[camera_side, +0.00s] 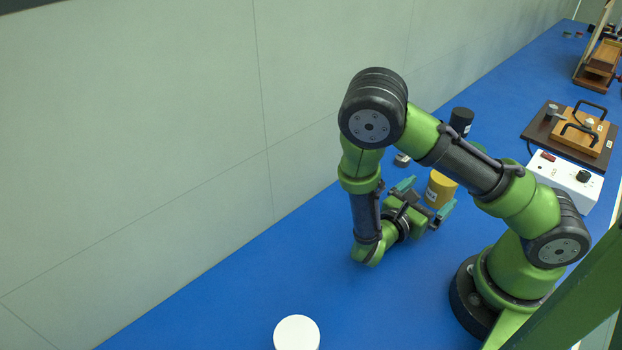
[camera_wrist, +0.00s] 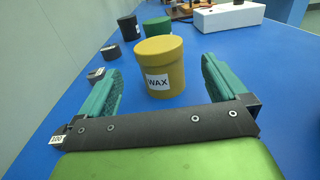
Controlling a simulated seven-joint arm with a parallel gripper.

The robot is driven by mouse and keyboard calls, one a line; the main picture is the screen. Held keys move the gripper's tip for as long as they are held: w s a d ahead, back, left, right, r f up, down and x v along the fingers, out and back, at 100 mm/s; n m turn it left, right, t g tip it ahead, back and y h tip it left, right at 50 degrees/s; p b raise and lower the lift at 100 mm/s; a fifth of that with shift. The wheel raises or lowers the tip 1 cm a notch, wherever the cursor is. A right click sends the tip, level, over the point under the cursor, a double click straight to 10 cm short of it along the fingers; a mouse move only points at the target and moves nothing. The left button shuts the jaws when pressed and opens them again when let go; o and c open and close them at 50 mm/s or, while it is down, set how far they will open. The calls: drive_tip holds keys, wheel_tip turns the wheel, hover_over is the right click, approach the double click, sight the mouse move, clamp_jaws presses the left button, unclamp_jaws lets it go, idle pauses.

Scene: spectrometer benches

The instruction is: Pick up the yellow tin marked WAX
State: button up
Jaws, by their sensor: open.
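The yellow tin (camera_wrist: 163,60) stands upright on the blue bench, with its WAX label facing the wrist camera. In the side view the tin (camera_side: 439,188) is partly covered by my gripper and arm. My gripper (camera_wrist: 160,78) is open, its two green fingers apart. In the wrist view the tin stands between and a little beyond the fingers, with a gap on each side. In the side view my gripper (camera_side: 426,200) is low over the bench, right by the tin.
A white control box (camera_side: 565,180) is right. A white-topped cylinder (camera_side: 297,333) stands in front.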

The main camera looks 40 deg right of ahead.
drive_tip(key=d, duration=0.9)
drive_tip(key=shift+s+f, duration=0.15)
drive_tip(key=shift+f, duration=0.15)
drive_tip(key=shift+c, duration=0.3)
drive_tip(key=c, duration=1.1)
drive_tip(key=shift+o, duration=0.2)
drive_tip(key=shift+r, duration=0.15)
